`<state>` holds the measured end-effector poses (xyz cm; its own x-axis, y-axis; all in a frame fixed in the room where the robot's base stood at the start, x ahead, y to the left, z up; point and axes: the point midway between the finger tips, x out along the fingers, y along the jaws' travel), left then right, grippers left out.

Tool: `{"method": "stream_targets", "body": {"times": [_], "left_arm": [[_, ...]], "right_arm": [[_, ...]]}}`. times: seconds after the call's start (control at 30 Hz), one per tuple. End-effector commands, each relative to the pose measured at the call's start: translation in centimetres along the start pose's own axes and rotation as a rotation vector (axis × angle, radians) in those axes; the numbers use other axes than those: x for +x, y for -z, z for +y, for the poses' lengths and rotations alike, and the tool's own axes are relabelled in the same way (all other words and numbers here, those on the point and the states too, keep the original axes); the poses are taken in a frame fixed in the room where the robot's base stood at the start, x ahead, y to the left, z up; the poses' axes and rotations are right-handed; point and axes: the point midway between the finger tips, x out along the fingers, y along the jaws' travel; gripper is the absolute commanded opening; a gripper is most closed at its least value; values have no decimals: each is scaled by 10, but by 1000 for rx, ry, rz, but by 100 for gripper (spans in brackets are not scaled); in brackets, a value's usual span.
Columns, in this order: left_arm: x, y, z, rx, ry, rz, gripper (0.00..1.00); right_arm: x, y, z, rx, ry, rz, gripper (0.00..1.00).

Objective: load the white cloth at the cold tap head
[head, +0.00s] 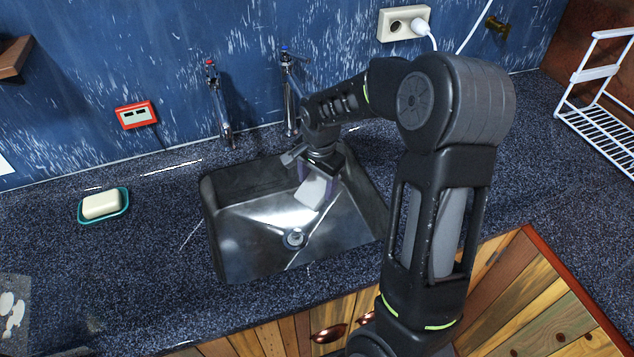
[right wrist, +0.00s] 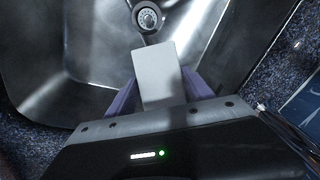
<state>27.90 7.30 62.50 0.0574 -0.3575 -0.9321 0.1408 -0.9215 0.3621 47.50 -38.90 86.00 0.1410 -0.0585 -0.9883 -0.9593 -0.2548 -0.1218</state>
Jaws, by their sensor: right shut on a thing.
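My right gripper (head: 315,182) reaches down over the sink and is shut on the white cloth (head: 312,194). In the right wrist view the cloth (right wrist: 158,72) is a pale flat rectangle between the purple fingers (right wrist: 160,96). The cold tap head (head: 285,48) is a small blue-marked top on the right-hand tap (head: 290,92) behind the sink. The cloth is in front of this tap and lower, apart from it. My left gripper is not in view.
The metal sink (head: 228,240) has a drain (head: 294,239). A red-topped tap (head: 217,105) stands left of the cold one. A soap dish (head: 124,207) sits on the counter at left, a white rack (head: 600,110) at right. A socket (head: 398,24) is on the wall.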

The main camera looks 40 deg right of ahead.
Motion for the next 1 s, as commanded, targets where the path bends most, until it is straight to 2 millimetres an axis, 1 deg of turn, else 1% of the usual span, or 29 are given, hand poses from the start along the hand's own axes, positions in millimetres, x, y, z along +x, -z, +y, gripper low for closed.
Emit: {"method": "stream_targets", "body": {"times": [0.27,1.0], "left_arm": [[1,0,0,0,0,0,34],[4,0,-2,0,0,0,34]], "right_arm": [[-1,-3,5,0,1,1,29],[-11,-35,58,-1,0,0,29]]}}
